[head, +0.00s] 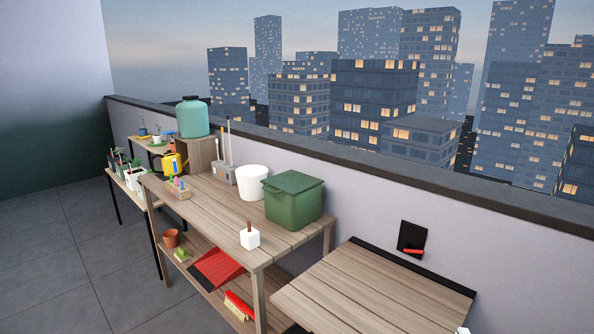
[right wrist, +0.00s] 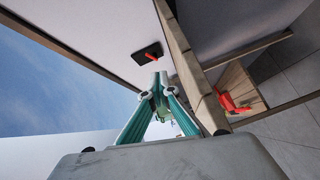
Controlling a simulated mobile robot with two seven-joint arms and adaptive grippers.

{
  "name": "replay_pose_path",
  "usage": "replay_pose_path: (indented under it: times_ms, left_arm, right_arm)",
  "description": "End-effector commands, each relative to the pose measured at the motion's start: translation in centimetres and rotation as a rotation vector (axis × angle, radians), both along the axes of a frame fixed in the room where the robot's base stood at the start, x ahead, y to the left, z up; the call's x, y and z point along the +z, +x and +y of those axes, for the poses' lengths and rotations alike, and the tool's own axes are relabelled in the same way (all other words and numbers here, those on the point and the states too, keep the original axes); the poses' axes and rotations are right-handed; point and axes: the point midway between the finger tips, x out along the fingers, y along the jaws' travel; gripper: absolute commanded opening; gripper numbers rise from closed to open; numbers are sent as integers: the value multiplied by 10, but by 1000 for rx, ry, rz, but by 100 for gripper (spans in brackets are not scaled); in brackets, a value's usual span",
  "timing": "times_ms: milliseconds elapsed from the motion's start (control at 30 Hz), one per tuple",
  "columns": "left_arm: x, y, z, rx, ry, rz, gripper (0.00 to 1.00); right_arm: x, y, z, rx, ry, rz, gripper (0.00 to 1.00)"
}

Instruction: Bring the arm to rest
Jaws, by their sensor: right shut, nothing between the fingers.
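My right gripper (right wrist: 160,78) shows in the right wrist view, its two teal fingers meeting at the tips. It is shut with nothing held between the fingers. Its tips point toward the wall and the edge of a wooden tabletop, apart from both as far as I can tell. In the head view neither gripper can be made out; only a small pale piece shows at the bottom right edge. My left gripper is in neither view.
A wooden folding table (head: 375,290) stands by the wall, below a black plate with a red lever (head: 412,240). The workbench (head: 215,205) holds a green bin (head: 293,200), a white pot (head: 251,182) and a white block (head: 249,238). A red dustpan (head: 217,268) lies below. Floor at left is clear.

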Motion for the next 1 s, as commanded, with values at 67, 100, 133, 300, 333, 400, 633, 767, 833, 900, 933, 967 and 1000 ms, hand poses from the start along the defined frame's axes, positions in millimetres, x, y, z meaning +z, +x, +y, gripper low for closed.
replay_pose_path:
  times_ms: [67, 100, 133, 300, 333, 400, 633, 767, 833, 900, 933, 967, 1000]
  left_arm:
    - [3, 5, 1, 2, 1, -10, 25]
    - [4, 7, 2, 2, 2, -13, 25]
    - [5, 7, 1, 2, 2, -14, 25]
    - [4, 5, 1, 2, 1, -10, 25]
    - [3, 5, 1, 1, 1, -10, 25]
    - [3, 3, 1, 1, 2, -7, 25]
    - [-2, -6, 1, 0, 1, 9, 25]
    - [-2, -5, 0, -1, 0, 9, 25]
    - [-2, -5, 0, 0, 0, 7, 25]
    - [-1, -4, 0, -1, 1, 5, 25]
    - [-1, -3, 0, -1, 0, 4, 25]
    - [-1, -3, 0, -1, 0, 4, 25]
    - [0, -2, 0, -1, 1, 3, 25]
  right_arm:
    - [-10, -13, 6, -55, 50, 59, 0]
    - [-16, -21, 8, -86, 75, 93, 0]
    - [-19, -27, 10, -110, 96, 118, 0]
    - [-43, -71, 24, -248, 209, 285, 0]
    - [-47, -81, 28, -271, 228, 317, 0]
    - [-54, -103, 34, -324, 267, 387, 0]
    - [-67, -158, 51, -435, 336, 553, 0]
    - [-69, -180, 58, -475, 355, 616, 0]
    - [-70, -191, 61, -492, 363, 647, 0]
    - [-70, -201, 64, -508, 369, 675, 0]
    - [-70, -205, 65, -515, 372, 687, 0]
    - [-69, -209, 66, -522, 373, 697, 0]
    - [-69, -215, 68, -530, 376, 713, 0]
